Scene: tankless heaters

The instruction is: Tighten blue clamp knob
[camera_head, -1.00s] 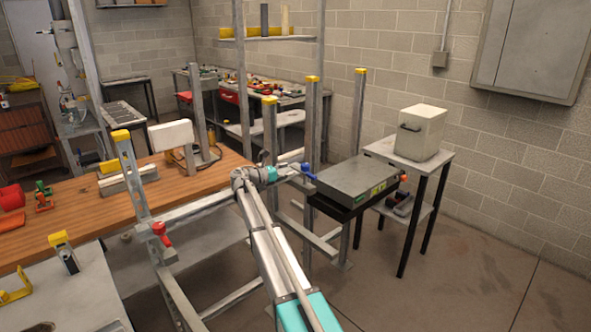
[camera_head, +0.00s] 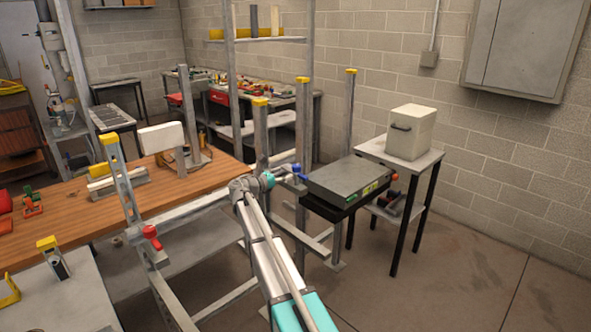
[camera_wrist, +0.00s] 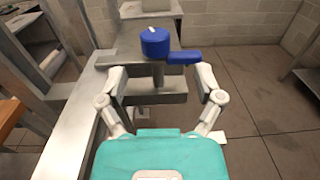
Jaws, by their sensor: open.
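The blue clamp knob (camera_wrist: 155,42) has a round cap and a short blue lever (camera_wrist: 184,57) pointing right in the wrist view. It stands on a grey stem above a grey metal bracket. In the head view the blue knob (camera_head: 299,172) shows just past the end of my arm, by the grey metal frame. My gripper (camera_wrist: 160,76) is open and empty, its white fingers spread on either side of the stem in the picture. The knob appears ahead of the fingertips. The right fingertip is close below the lever; I cannot tell if they touch.
A grey slab (camera_head: 349,180) sits right of the knob. A white box (camera_head: 410,131) stands on a small table beyond it. A red knob (camera_head: 151,236) is on the frame's left. A wooden bench (camera_head: 90,221) lies left. Open floor is at right.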

